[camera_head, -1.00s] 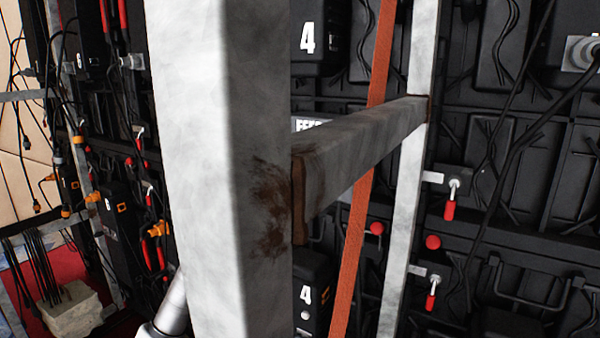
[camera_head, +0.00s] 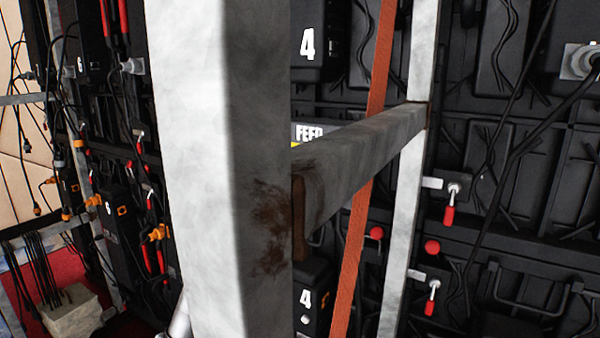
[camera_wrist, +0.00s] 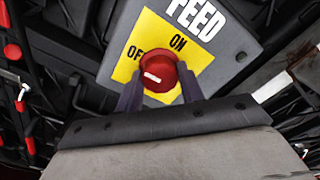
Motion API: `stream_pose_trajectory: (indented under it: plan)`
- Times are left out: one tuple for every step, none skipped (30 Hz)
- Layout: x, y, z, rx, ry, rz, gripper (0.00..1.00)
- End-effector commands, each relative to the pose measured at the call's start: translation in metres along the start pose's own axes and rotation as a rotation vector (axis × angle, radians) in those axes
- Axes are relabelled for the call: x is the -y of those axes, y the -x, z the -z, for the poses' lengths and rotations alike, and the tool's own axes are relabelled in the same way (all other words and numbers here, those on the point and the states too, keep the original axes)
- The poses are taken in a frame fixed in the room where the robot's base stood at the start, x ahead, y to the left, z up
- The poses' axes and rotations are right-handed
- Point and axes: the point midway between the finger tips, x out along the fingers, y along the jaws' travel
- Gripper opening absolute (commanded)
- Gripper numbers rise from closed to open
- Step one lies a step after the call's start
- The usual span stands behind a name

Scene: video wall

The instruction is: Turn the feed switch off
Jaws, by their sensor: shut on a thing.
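The feed switch's red round knob (camera_wrist: 160,78) sits on a yellow plate (camera_wrist: 196,73) marked OFF at the left and ON at the top. A white mark on the knob lies nearly level, its left end toward the OFF side. My gripper (camera_wrist: 160,88) has its two dark fingers on either side of the knob, shut on it. The grey box (camera_wrist: 225,40) carries the word FEED. In the head view only the FEED label (camera_head: 309,133) and a sliver of yellow show behind a beam; the knob and my gripper are hidden there.
A thick pale metal post (camera_head: 215,180) stands close in the head view, with a rusty crossbeam (camera_head: 365,145) running back from it. An orange strap (camera_head: 362,200) hangs behind. Black panels with cables and red-handled latches (camera_head: 449,213) fill the right.

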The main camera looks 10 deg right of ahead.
Motion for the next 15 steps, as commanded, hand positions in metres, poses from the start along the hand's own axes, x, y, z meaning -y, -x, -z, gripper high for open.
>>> stream_pose_trajectory:
  plan:
    - [0.0001,0.0002,-0.0008,0.002,0.004,0.001,0.15]
    - [0.0000,0.0002,-0.0008,0.002,0.005,0.001,0.15]
    - [0.0001,0.0002,-0.0008,0.002,0.005,0.001,0.15]
    - [0.0000,0.0002,-0.0008,0.002,0.005,0.001,0.15]
    - [0.0000,0.0002,-0.0008,0.002,0.005,0.001,0.15]
    - [0.0000,0.0002,-0.0008,0.002,0.005,0.001,0.15]
    - [0.0000,0.0002,-0.0008,0.002,0.005,0.001,0.15]
    - [0.0000,0.0002,-0.0008,0.002,0.005,0.001,0.15]
    - [0.0000,0.0002,-0.0008,0.002,0.005,0.001,0.15]
    - [0.0000,0.0002,-0.0009,0.002,0.005,0.001,0.15]
    - [0.0000,0.0002,-0.0009,0.002,0.005,0.001,0.40]
    - [0.0000,0.0002,-0.0009,0.002,0.004,0.001,0.46]
    - [0.0000,0.0002,-0.0008,0.002,0.004,0.001,0.49]
    - [0.0000,0.0002,-0.0008,0.002,0.004,0.001,0.53]
    - [0.0000,0.0002,-0.0007,0.002,0.004,0.001,0.59]
